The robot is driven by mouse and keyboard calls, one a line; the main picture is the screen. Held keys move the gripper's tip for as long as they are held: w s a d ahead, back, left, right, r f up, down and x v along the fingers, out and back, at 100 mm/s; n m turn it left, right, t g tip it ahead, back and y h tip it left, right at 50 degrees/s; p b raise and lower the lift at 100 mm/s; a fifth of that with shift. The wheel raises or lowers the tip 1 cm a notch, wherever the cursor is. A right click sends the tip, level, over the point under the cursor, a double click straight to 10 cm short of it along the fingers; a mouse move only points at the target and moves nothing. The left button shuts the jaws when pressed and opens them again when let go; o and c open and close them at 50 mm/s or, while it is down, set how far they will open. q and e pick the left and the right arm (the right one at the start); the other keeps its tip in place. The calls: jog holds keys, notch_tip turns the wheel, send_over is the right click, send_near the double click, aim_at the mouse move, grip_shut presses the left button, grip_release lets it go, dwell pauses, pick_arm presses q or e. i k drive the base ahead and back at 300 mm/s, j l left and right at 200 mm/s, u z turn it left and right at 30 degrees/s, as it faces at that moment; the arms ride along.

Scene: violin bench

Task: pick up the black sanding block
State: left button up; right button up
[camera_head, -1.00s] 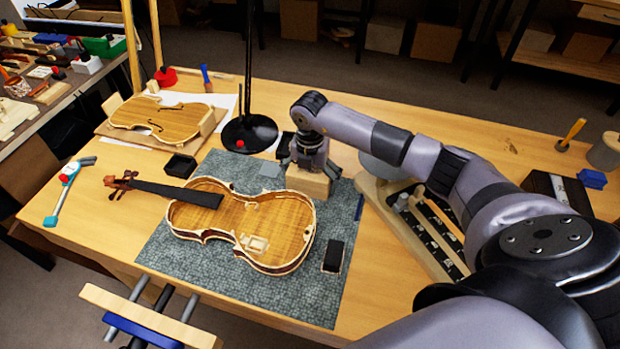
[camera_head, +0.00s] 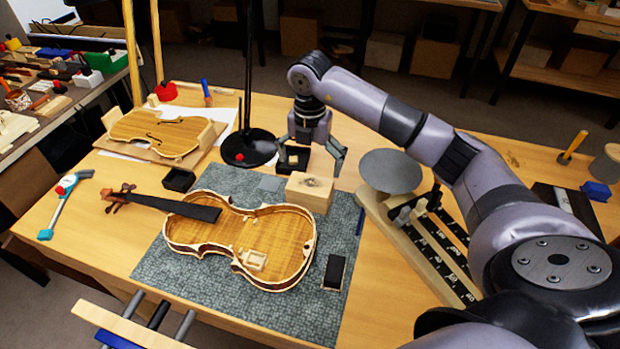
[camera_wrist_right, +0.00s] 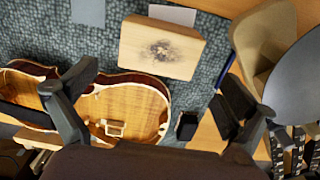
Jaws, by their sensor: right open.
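The black sanding block (camera_head: 333,271) lies on the grey-green mat (camera_head: 200,262), just right of the open violin body (camera_head: 270,235). In the right wrist view the black block (camera_wrist_right: 187,126) shows small, below the wooden block and right of the violin. My right gripper (camera_head: 311,160) is open and empty, raised behind the wooden block (camera_head: 310,192) and well away from the black block. Its spread fingers (camera_wrist_right: 160,98) frame the wooden block and violin in the wrist view. My left gripper is not in view.
A small black tray (camera_head: 293,158) sits behind the wooden block, and another black tray (camera_head: 179,180) by the violin neck. A round black stand base (camera_head: 248,147) is at the back. A clamp rack (camera_head: 425,240) and grey disc (camera_head: 391,171) stand right of the mat.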

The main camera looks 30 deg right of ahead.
aim_at(335, 270)
jog(key=k+j, duration=1.15)
jog(key=k, duration=0.15)
